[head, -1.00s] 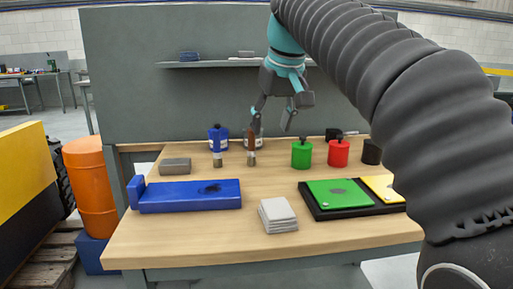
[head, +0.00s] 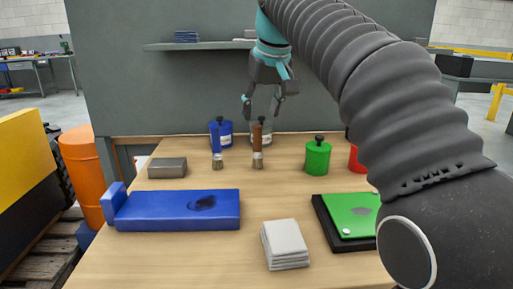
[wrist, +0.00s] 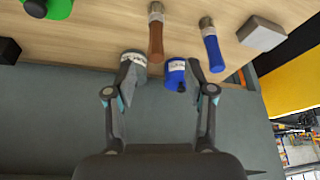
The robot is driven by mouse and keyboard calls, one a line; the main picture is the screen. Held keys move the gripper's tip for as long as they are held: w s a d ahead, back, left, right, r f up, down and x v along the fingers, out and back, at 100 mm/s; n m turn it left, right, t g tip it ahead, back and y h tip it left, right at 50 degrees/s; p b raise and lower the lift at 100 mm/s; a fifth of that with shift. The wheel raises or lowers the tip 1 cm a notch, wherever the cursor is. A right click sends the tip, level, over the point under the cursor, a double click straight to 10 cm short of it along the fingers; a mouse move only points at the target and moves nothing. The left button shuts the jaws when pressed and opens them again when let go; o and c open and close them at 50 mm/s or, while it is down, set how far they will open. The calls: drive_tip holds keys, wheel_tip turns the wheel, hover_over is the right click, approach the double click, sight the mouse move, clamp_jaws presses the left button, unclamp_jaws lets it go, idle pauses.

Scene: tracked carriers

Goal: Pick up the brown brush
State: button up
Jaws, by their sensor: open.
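The brown brush (head: 257,145) is upright in the head view, bristle end down near the table, in front of a grey-white can (head: 264,133). My gripper (head: 262,108) is open and empty, above and a little behind the brush's handle. In the wrist view the brown brush (wrist: 156,38) shows at the top, beyond the spread fingers of my gripper (wrist: 164,88). A blue-handled brush (head: 217,148) stands left of it, in front of a blue can (head: 226,133).
On the wooden table (head: 180,262) are a grey block (head: 167,167), a blue tray (head: 150,212), white stacked pads (head: 285,243) and a green plate (head: 350,216). A green can (head: 318,158) and red can (head: 357,160) stand right of the brush. A grey panel (head: 110,90) rises behind.

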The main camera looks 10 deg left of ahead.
sight(259, 133)
drive_tip(key=x, duration=0.4)
drive_tip(key=shift+w+d+f+b, duration=0.2)
drive_tip(key=shift+w+f+b, duration=0.05)
drive_tip(key=shift+f+b, duration=0.15)
drive_tip(key=shift+b+x, duration=0.6)
drive_tip(key=shift+x, duration=2.1)
drive_tip(key=shift+s+d, duration=0.1)
drive_tip(key=shift+s, duration=0.05)
clamp_jaws()
